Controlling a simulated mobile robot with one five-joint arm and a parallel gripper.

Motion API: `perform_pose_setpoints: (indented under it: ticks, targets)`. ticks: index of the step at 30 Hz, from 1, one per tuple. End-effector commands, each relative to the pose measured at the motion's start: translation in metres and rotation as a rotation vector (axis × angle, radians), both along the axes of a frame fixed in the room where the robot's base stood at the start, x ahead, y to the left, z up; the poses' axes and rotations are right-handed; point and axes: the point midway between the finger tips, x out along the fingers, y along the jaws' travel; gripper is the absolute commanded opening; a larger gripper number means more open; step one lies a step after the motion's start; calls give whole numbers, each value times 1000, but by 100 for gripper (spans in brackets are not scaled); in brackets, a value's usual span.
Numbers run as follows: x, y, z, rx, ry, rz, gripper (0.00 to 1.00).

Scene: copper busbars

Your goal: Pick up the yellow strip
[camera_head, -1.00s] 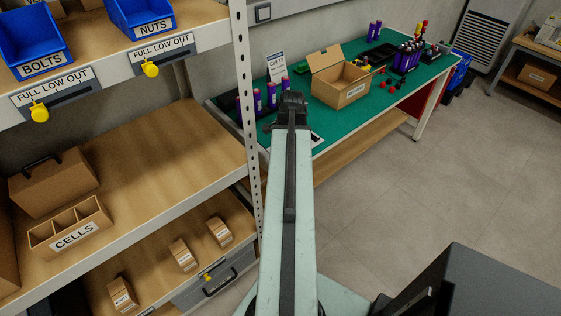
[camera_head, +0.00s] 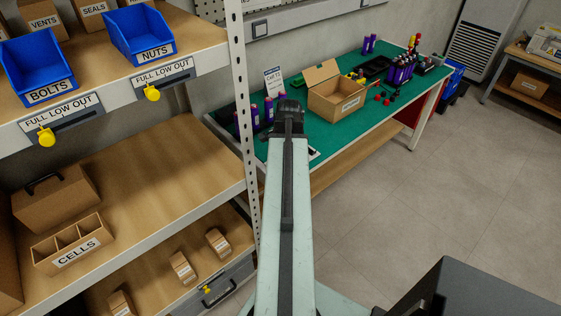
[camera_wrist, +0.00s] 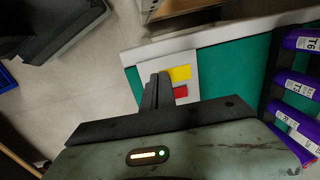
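The yellow strip (camera_wrist: 180,73) shows in the wrist view as a small flat yellow rectangle on a pale card or plate (camera_wrist: 143,56). A red piece (camera_wrist: 180,92) lies just below it in the picture. My gripper (camera_wrist: 158,78) reaches over the card, its dark fingers close together, just left of the yellow strip and overlapping the card. No gap shows between the fingers and nothing shows between them. In the head view my gripper (camera_head: 290,106) is over the near edge of the green bench (camera_head: 345,130), and the strip cannot be made out.
Purple labelled cells (camera_wrist: 299,88) in a dark rack stand right of my gripper; they also show in the head view (camera_head: 254,118). An open cardboard box (camera_head: 337,102) sits further along the bench. A shelf upright (camera_head: 238,90) stands close left of my arm. Floor at right is clear.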

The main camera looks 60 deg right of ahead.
Motion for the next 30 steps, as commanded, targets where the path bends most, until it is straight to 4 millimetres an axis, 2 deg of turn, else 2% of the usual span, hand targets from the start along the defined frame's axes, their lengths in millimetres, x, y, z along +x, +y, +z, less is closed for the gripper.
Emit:
perform_pose_setpoints:
  ticks: [1, 3, 8, 12, 18, 24, 30]
  targets:
    - [-2, 0, 14, 0, 0, -1, 0]
    - [-20, -2, 8, 0, 0, -4, 0]
    - [-61, -8, 12, 1, 0, -6, 0]
    - [-101, -14, 15, 1, 0, -7, 0]
    - [-143, -22, 19, 1, 0, -4, 0]
    - [-158, -25, 20, 2, 0, -2, 0]
    - [-160, -25, 19, 3, 0, -3, 0]
